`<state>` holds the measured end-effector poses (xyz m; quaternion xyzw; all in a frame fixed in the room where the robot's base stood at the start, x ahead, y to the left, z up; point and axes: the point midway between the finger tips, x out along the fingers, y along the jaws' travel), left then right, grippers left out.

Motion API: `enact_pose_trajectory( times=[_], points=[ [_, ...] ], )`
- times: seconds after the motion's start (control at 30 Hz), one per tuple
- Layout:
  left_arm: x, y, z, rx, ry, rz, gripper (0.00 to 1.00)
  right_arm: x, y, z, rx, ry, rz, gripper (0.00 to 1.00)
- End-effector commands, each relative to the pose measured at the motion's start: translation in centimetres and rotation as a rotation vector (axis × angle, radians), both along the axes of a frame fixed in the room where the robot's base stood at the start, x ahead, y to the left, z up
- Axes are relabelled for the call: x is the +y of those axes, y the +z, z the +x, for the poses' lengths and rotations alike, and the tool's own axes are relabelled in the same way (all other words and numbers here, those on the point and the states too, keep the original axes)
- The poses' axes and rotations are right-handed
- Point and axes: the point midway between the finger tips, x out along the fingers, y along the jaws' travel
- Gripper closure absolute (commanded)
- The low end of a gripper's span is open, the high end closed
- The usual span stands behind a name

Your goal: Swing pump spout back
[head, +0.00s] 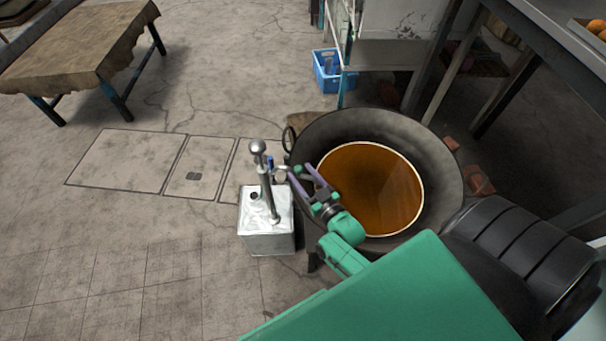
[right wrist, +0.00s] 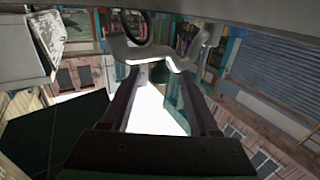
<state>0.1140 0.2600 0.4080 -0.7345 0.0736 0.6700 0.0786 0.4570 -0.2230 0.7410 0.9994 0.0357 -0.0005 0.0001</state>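A metal hand pump (head: 266,190) with a round top knob stands upright on a square silver tin (head: 266,243). Its spout (head: 281,168) reaches right, toward the rim of the large dark pan. My right gripper (head: 299,170) is at the spout's end, over the pan's left edge, with its two purple fingers apart. In the right wrist view the bent grey spout (right wrist: 160,60) crosses by the fingertips, with a clear gap between the fingers. I cannot tell whether they touch it. My left gripper is out of view.
The wide dark pan (head: 445,170) holds brown liquid (head: 370,185). A blue crate (head: 328,72) sits behind it. A cloth-covered table (head: 85,45) stands at the back left. A dark ribbed object (head: 525,250) is at the right. The floor left of the tin is clear.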

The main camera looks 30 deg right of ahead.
Motion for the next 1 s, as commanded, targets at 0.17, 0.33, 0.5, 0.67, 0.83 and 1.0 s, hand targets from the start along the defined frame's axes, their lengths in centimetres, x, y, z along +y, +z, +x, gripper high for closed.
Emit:
enact_pose_trajectory(
  times=[0.17, 0.33, 0.5, 0.67, 0.83, 1.0],
  points=[
    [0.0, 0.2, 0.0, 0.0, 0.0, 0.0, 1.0, 0.0, 0.5, 0.0, -0.002, 0.0, 0.0, 0.39],
    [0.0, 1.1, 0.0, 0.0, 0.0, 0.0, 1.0, 0.0, 3.3, 0.0, -0.002, -0.001, 0.001, 0.39],
    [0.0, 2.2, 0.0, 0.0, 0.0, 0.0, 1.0, 0.0, 8.5, 0.0, -0.004, -0.001, 0.001, 0.39],
    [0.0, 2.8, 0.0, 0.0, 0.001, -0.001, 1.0, 0.0, 13.4, 0.0, -0.005, -0.001, 0.001, 0.39],
    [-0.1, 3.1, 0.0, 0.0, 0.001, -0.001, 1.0, -0.1, 17.8, 0.0, -0.003, -0.002, 0.0, 0.39],
    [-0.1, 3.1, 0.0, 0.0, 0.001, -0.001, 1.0, 0.0, 19.9, 0.0, 0.0, -0.001, 0.0, 0.39]
  ],
)
